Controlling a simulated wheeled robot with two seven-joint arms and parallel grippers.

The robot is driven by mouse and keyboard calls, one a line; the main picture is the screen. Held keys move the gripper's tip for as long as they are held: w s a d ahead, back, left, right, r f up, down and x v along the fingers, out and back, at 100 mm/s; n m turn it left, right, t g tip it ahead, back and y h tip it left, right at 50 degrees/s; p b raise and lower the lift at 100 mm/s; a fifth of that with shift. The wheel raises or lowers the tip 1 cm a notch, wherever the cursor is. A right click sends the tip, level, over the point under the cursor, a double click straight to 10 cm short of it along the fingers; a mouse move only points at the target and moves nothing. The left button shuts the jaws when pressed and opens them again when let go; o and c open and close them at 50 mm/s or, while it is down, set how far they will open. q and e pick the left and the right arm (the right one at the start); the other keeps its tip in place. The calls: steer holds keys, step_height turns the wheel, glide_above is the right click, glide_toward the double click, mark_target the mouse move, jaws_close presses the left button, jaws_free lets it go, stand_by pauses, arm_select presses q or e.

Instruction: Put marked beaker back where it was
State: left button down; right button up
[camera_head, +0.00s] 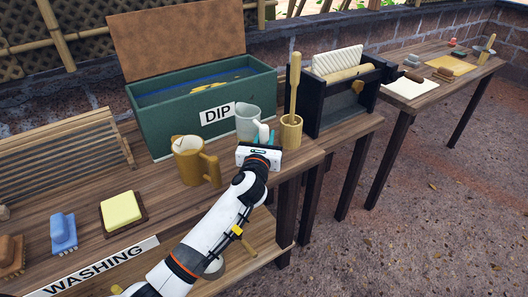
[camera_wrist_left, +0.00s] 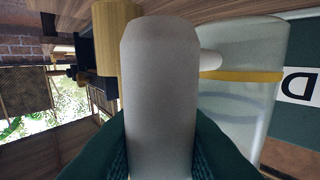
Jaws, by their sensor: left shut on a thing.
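The marked beaker (camera_head: 247,123) is a pale grey, translucent jug in front of the green DIP box. In the left wrist view the beaker (camera_wrist_left: 238,105) shows a yellow band around its wall. My left gripper (camera_head: 266,137) is shut on the beaker's handle, and the pale handle (camera_wrist_left: 160,90) stands between the dark green fingers in the wrist view. The beaker looks upright. Its base is partly hidden behind my gripper, so I cannot tell whether it touches the table. My right gripper is not in view.
A wooden jug (camera_head: 191,163) with pale contents stands left of my gripper. A wooden cup (camera_head: 291,132) holding a tall wooden tool stands close on the right. The green DIP box (camera_head: 175,122) is behind. A black roller frame (camera_head: 325,107) stands farther right.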

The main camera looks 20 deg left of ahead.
arm_select(q)
step_height(320, 180, down, 4)
steer(key=shift+r+b, duration=0.25)
steer(key=shift+b, duration=0.25)
steer(key=shift+f, duration=0.55)
steer(key=c, duration=1.2)
jaws_free()
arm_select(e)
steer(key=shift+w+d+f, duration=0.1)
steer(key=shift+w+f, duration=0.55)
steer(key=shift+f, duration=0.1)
